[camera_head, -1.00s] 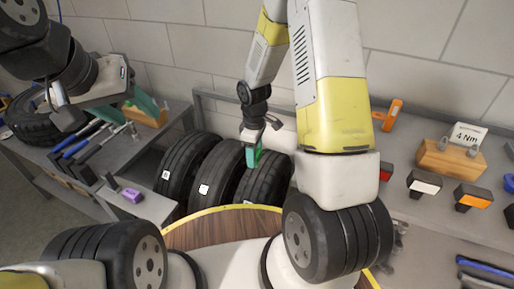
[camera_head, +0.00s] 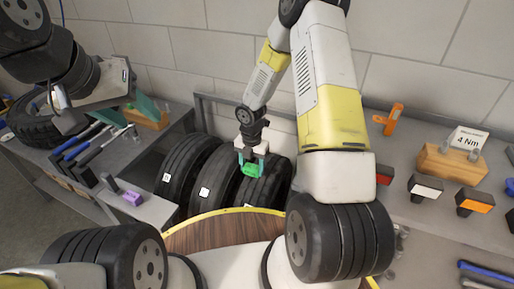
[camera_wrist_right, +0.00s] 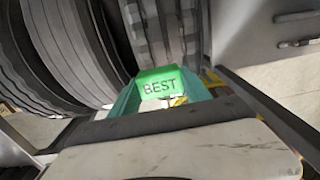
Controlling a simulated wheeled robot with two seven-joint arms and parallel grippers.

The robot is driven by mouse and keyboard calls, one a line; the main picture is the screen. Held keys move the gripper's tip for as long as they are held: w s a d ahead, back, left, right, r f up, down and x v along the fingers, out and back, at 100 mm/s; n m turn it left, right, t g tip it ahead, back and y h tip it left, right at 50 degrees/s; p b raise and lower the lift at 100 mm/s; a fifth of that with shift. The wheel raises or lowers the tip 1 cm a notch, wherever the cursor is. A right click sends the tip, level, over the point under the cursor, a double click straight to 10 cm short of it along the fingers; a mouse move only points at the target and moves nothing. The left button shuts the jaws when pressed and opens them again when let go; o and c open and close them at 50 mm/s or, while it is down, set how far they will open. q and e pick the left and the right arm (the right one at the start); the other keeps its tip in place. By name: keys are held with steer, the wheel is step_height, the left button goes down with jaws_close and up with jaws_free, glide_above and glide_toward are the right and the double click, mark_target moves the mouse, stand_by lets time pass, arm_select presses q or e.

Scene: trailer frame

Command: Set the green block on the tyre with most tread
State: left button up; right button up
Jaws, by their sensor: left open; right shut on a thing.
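My right gripper (camera_head: 252,163) is shut on the green block (camera_head: 250,171), above the front of the right tyre (camera_head: 270,187) in the rack. In the right wrist view the block (camera_wrist_right: 160,85) reads "BEST" and sits between the teal fingers. The middle tyre (camera_head: 217,185) and left tyre (camera_head: 181,178) stand upright beside it. In the wrist view one tyre (camera_wrist_right: 165,35) behind the block shows chunky, grooved tread; the tyres to its left (camera_wrist_right: 72,50) look ribbed and smoother. Whether the block touches a tyre is unclear. My left gripper (camera_head: 147,106) is open, over the left bench.
A grey rail frames the tyres. A round wooden top with yellow rim (camera_head: 225,231) is in front. The left bench holds tools, a wooden block (camera_head: 150,119) and a purple block (camera_head: 133,198).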

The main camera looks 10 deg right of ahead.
steer(key=w+d, duration=0.4)
steer(key=d, duration=0.1)
steer(key=shift+w+d+f, duration=0.15)
steer(key=shift+d+f, duration=0.1)
steer(key=shift+f, duration=1.85)
steer(key=o, duration=1.4)
steer(key=shift+f, duration=0.1)
